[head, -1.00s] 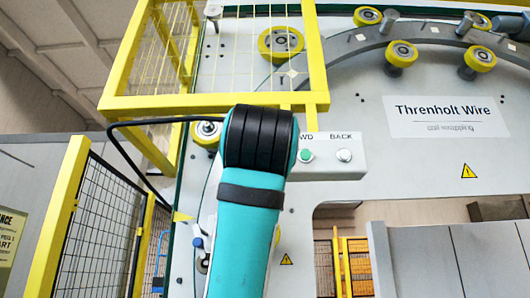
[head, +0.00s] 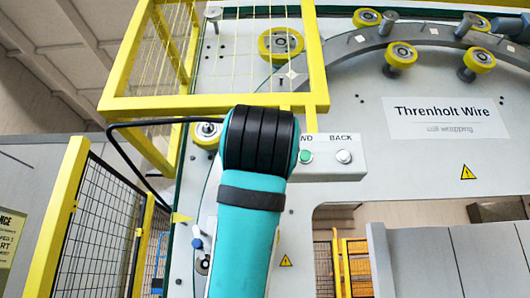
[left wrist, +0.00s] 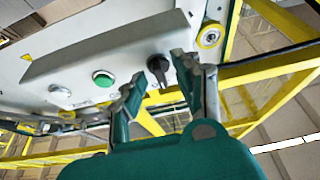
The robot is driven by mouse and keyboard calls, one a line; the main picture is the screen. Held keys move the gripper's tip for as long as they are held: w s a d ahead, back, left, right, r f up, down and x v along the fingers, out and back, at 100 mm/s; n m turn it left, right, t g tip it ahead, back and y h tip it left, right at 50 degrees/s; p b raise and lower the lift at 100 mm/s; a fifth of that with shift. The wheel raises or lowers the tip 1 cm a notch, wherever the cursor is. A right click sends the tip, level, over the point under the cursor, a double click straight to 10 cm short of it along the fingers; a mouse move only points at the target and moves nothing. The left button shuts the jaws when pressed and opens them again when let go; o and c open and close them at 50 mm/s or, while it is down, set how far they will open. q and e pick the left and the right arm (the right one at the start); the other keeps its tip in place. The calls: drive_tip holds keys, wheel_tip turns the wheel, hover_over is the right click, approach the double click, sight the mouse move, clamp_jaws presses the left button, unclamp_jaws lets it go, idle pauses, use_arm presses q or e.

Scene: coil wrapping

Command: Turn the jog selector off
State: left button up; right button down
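The black jog selector (left wrist: 157,67) is a knob on the grey control box in the left wrist view. My left gripper (left wrist: 159,70) is open, with one finger on each side of the selector in the picture. I cannot tell whether the fingers touch it. In the head view my teal and black arm covers the left end of the control box (head: 325,172), and the selector and left gripper are hidden behind it. My right gripper shows in neither view.
A green button (left wrist: 103,78) and a white button (left wrist: 59,91) sit beside the selector on the box. A yellow guard frame (head: 215,104) stands above and left of the arm. A mesh fence (head: 100,215) is at lower left.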

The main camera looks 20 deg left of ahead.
use_arm(q)
drive_tip(key=v, duration=1.1)
drive_tip(key=shift+s+f, duration=0.15)
drive_tip(key=shift+d, duration=0.15)
